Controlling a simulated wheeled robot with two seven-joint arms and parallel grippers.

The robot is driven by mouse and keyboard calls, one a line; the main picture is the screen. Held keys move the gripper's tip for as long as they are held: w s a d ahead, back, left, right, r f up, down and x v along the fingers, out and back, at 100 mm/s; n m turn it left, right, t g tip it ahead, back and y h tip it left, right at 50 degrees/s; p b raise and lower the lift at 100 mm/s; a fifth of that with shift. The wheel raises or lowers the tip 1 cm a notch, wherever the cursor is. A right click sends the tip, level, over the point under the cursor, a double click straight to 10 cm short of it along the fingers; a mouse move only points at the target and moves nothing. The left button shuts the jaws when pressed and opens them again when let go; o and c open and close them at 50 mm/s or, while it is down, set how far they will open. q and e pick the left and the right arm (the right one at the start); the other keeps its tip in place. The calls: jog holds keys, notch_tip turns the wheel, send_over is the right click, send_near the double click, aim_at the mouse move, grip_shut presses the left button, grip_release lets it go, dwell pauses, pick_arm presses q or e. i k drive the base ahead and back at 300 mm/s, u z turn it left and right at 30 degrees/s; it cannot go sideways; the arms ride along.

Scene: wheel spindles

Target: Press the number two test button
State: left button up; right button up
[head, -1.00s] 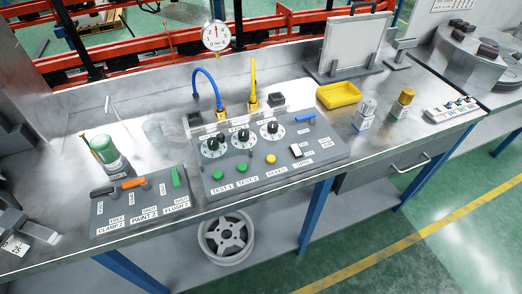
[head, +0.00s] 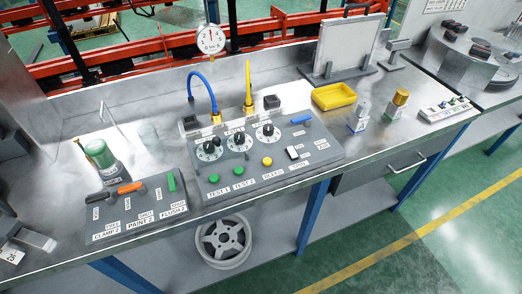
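The TEST 2 button (head: 238,171) is a small round green button on the grey sloped control panel (head: 325,150), above its white label. A matching green TEST 1 button (head: 213,180) sits just to its left. A yellow button (head: 267,161) sits to its right, above a label that seems to read BLEED. Nothing covers the TEST 2 button. Three black knobs with white dials stand behind the buttons. A round white gauge (head: 210,39) stands behind the panel. Neither of my grippers is in view.
A second panel (head: 140,215) with orange and green levers lies to the left, with a green-topped container (head: 101,154) behind it. Blue and yellow hoses rise behind the main panel. A yellow tray (head: 334,96) and small bottles stand right. Bench space before the buttons is clear.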

aim_at(239, 171)
jog(key=u, duration=1.55)
jog(key=k, duration=0.75)
jog(key=z, duration=1.4)
jog(key=i, duration=0.5)
jog(key=u, duration=0.05)
